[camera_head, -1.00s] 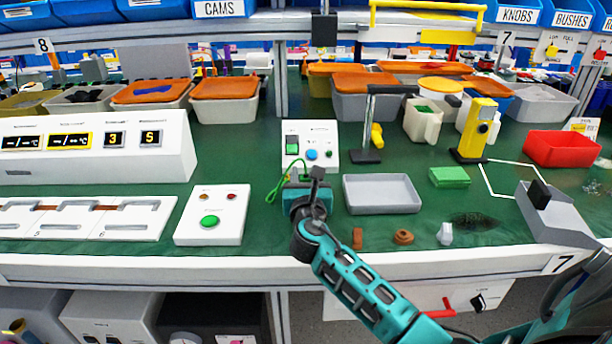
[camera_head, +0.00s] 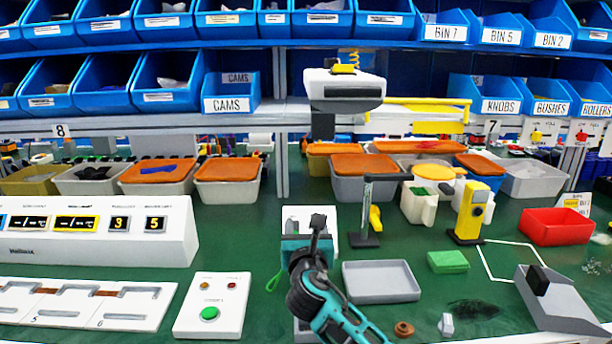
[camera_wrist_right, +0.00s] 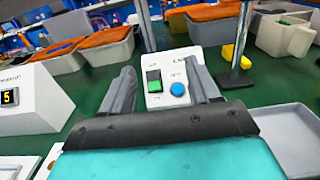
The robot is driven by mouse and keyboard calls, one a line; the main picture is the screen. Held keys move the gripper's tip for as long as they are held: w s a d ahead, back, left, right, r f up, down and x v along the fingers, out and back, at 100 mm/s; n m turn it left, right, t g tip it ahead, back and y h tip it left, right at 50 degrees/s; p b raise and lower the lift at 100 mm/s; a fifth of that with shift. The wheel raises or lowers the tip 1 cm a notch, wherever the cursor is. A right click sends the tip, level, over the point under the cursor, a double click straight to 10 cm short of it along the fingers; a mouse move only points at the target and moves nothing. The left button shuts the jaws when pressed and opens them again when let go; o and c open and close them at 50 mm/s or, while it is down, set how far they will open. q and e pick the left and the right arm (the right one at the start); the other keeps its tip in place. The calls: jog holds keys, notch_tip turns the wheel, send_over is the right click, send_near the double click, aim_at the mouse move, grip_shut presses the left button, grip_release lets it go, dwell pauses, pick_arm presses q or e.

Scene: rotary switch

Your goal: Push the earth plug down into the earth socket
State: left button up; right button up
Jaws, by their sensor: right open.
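The white control box (camera_head: 297,215) stands on the green bench, mostly hidden behind my right gripper in the head view. In the right wrist view, the box (camera_wrist_right: 153,102) shows a green rocker and a blue round button (camera_wrist_right: 177,89) between the fingers. My right gripper (camera_wrist_right: 160,68) is open and empty, its two grey fingers apart. In the head view, my right gripper (camera_head: 308,240) is in front of the box, its fingers hidden. A bit of green cable (camera_head: 277,280) shows left of my wrist. I cannot make out the earth plug or earth socket. My left gripper is not in view.
A grey tray (camera_head: 380,297) lies right of my arm, with a black stand (camera_head: 367,240) behind it. A white panel with a green button (camera_head: 209,313) lies to the left. A green block (camera_head: 448,262) and red bin (camera_head: 556,228) are farther right.

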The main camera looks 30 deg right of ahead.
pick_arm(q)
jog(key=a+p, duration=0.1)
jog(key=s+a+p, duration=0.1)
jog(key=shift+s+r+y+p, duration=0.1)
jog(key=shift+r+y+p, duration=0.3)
pick_arm(e)
notch_tip(320, 180, up, 10)
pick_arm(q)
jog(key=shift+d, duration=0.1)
